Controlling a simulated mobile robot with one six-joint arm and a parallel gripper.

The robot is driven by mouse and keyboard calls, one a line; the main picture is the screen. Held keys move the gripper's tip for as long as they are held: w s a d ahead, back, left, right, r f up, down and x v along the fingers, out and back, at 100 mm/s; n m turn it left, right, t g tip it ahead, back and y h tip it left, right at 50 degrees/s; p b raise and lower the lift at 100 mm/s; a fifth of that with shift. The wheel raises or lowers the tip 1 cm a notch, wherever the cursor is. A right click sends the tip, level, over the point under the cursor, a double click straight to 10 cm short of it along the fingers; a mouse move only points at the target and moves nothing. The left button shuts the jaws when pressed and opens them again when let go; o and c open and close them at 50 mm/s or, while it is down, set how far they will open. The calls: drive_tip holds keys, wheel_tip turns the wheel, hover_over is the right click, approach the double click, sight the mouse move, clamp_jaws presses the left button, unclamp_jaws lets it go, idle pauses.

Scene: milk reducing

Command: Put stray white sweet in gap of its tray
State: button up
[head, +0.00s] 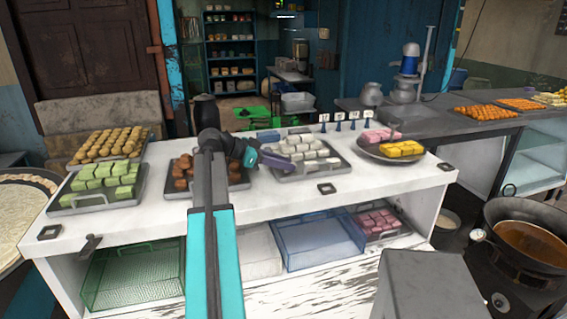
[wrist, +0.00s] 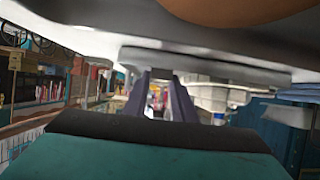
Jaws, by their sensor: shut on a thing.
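My gripper (head: 288,164) reaches in over the left part of the tray of white sweets (head: 320,171), its purple fingers pointing right. In the wrist view the two fingers of my gripper (wrist: 161,78) are close together, with a small pale piece, seemingly the white sweet, at their tips. It is mostly hidden by the fingers and is not clear in the head view. The white sweets (head: 300,147) stand in rows in the grey metal tray. My gripper hides part of the tray's left side, so I cannot tell where the gap is.
A tray of brown sweets (head: 182,171) lies left of the white ones, partly behind my arm. A tray of green sweets (head: 100,182) lies further left. A round plate with yellow sweets (head: 402,148) stands right. Small label stands (head: 338,126) line the back edge.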

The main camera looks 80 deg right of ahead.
drive_tip(key=shift+f, duration=0.2)
drive_tip(key=shift+f, duration=0.15)
drive_tip(key=o, duration=1)
drive_tip(key=b+v, duration=0.3)
drive_tip(key=v, duration=0.9)
idle(0.4)
